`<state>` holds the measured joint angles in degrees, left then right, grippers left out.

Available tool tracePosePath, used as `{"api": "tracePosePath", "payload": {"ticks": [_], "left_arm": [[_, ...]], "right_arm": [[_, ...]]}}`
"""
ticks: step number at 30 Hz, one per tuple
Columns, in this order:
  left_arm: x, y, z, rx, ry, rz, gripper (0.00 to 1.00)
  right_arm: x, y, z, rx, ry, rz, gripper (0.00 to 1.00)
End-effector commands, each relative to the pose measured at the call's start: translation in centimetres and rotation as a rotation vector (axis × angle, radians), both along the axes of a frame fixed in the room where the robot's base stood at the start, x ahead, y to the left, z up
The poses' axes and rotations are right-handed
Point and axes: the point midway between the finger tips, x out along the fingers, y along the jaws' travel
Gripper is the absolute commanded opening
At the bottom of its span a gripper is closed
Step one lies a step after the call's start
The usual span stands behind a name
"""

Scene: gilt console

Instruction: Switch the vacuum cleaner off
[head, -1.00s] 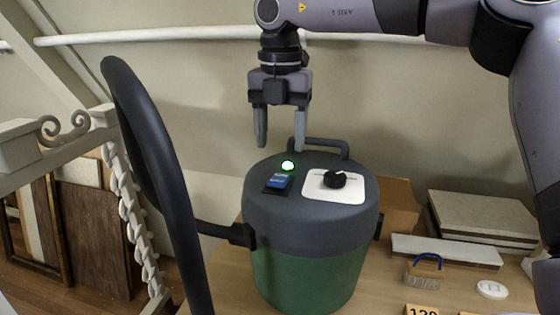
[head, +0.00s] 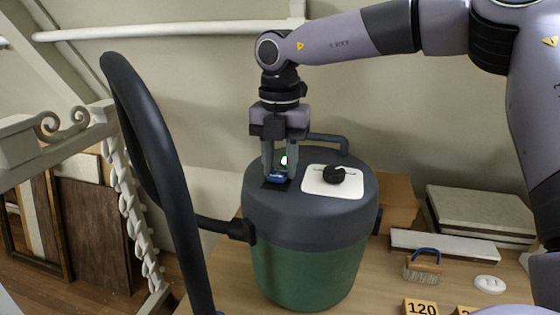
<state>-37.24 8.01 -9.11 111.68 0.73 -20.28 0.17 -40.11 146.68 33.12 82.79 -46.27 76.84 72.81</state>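The vacuum cleaner (head: 312,215) is a round drum with a dark grey lid and a green lower body, upright on the wooden table. A blue rocker switch (head: 277,178) sits on the left of its lid in a black plate. Just behind it a green lamp (head: 284,161) is lit, partly covered by a finger. My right gripper (head: 280,176) points straight down over the switch, fingers apart, with the tips close to the switch's two sides. I cannot tell whether they touch it. My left gripper is not in view.
A black knob (head: 334,174) on a white plate sits right of the switch, and a lid handle (head: 330,139) behind. A thick black hose (head: 160,165) rises at left. A brush (head: 423,266), stacked slabs (head: 480,212) and a number card (head: 421,307) lie at right.

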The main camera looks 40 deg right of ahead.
Motion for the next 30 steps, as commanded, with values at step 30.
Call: {"api": "tracePosePath", "payload": {"ticks": [30], "left_arm": [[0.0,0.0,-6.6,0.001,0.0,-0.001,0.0]], "right_arm": [[-0.7,0.8,0.3,-0.306,-0.259,0.002,0.04]]}}
